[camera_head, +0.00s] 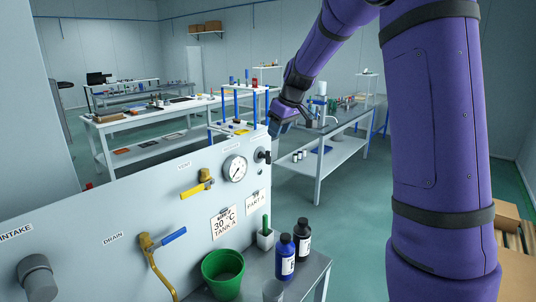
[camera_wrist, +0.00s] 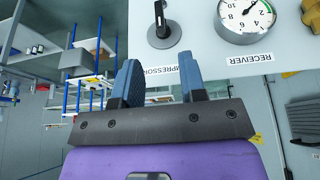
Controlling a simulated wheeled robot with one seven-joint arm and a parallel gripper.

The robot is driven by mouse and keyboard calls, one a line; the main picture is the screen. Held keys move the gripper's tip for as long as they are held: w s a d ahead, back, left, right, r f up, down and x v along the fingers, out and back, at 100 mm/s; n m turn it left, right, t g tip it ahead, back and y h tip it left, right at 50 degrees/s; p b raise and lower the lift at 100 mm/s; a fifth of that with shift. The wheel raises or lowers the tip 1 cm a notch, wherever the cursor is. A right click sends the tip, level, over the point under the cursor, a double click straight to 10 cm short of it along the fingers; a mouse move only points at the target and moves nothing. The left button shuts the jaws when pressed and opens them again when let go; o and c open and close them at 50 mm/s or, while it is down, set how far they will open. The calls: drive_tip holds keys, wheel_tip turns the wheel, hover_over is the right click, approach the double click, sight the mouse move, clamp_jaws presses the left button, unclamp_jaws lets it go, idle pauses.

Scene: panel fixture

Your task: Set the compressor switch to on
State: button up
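The compressor switch (camera_wrist: 163,30) is a black rotary knob with a short lever on the white panel (camera_wrist: 205,65). In the upside-down wrist view, its lever points to the top edge. A partly covered label (camera_wrist: 161,71) ending in "MPRESSOR" sits by it. The switch also shows in the head view (camera_head: 262,157), right of the gauge; no on or off marks are readable. My gripper (camera_wrist: 158,61) is open and empty, its two blue-grey fingers apart in front of the label, not around the knob. In the head view, my gripper (camera_head: 280,122) is near the panel's top right edge, fingers mostly hidden.
A round gauge (camera_head: 235,168), labelled RECEIVER in the wrist view, is beside the switch. A yellow valve handle (camera_head: 198,187) and a blue-handled drain valve (camera_head: 160,241) stick out from the panel. A green cup (camera_head: 222,272) and bottles (camera_head: 286,256) stand on a shelf below.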

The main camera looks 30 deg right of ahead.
sight(269, 164)
drive_tip(key=x, duration=1)
drive_tip(key=shift+f, duration=0.3)
clamp_jaws()
